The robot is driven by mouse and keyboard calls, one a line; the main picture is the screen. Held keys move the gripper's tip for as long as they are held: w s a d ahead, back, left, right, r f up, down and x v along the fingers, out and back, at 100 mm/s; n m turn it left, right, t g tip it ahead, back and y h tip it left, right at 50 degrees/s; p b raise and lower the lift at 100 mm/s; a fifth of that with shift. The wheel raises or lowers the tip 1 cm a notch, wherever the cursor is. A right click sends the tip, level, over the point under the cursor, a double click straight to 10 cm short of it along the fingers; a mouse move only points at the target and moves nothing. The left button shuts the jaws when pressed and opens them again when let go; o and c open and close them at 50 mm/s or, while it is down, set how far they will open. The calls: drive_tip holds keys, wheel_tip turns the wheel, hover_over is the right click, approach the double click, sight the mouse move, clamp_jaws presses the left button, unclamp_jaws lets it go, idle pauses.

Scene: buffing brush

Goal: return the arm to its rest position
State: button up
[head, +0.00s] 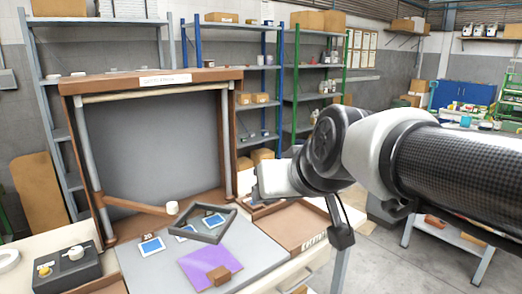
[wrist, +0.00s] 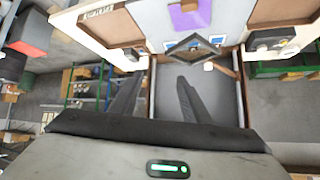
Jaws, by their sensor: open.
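My arm (head: 440,165) reaches in from the right of the head view, raised over the right part of the bench. In the wrist view my gripper (wrist: 161,78) has its two dark fingers wide apart with nothing between them. The fingertips are hard to make out in the head view. A small brown block (head: 219,275), perhaps the brush, rests on a purple sheet (head: 196,264) on the grey worktop. A dark square frame (head: 232,222) lies behind it, and blue-and-white cards (head: 152,246) lie around it.
A brown upright frame with a grey panel (head: 150,140) stands at the back of the bench. A control box (head: 88,274) sits at left, and a brown tray (head: 298,224) lies at right below my arm. Shelving (head: 240,52) stands behind.

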drive_tip(key=s+d+f+m+g+h, duration=0.1)
drive_tip(key=s+d+f+g+h, duration=0.1)
drive_tip(key=s+d+f, duration=0.5)
drive_tip(key=s+d+f+m+g+h, duration=0.1)
drive_tip(key=s+d+f+m+g, duration=0.1)
drive_tip(key=s+d+f, duration=0.45)
wheel_tip(320, 180, up, 16)
drive_tip(key=a+p, duration=0.2)
drive_tip(key=p, duration=1)
drive_tip(key=shift+s+a+p, duration=0.2)
drive_tip(key=shift+s+p, duration=0.1)
drive_tip(key=shift+s, duration=0.15)
